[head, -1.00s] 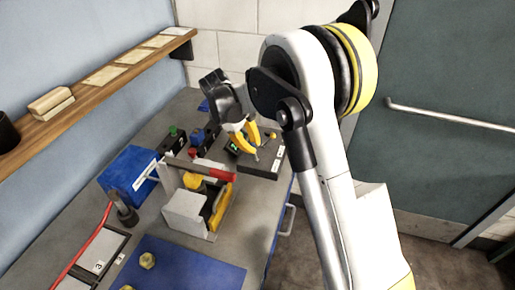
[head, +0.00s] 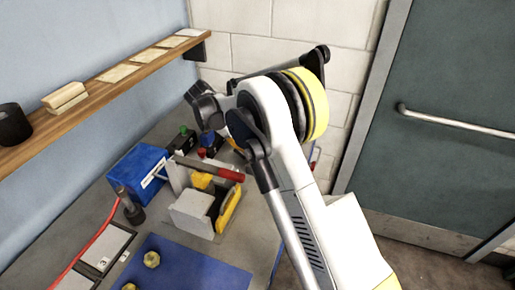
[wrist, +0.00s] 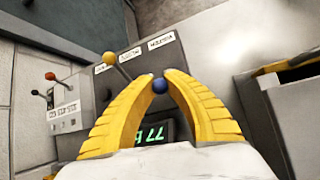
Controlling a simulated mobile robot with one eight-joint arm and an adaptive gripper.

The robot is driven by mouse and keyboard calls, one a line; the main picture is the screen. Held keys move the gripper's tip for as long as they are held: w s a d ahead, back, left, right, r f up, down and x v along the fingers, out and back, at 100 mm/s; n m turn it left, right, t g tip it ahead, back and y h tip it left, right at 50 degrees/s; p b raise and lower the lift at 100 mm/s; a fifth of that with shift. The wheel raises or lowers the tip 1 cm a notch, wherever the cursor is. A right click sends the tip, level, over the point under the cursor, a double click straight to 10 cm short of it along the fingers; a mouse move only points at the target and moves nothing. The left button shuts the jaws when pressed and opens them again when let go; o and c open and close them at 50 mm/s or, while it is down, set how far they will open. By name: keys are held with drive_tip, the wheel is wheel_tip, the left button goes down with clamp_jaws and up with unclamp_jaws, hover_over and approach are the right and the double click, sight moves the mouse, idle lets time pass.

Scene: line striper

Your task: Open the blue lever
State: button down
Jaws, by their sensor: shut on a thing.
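The blue lever's round knob (wrist: 160,87) shows in the wrist view between my two yellow fingertips. My gripper (wrist: 160,78) is shut on this knob. The lever's stem is hidden. The knob stands over a grey panel (wrist: 133,60) with printed labels and a green-lit display (wrist: 152,133), partly covered by a finger. A second lever with a yellow knob (wrist: 109,58) stands on the panel just left of my left finger. In the head view my arm hides the panel and nearly all of my fingers.
In the head view, a red-handled clamp (head: 215,170), a blue box (head: 138,170) and a blue mat (head: 190,268) lie on the bench. A wooden shelf (head: 100,84) runs along the wall.

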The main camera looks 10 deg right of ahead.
drive_tip(key=c, duration=1.3)
unclamp_jaws()
drive_tip(key=shift+w+a, duration=0.1)
drive_tip(key=v, duration=1.2)
drive_tip(key=shift+r, duration=0.1)
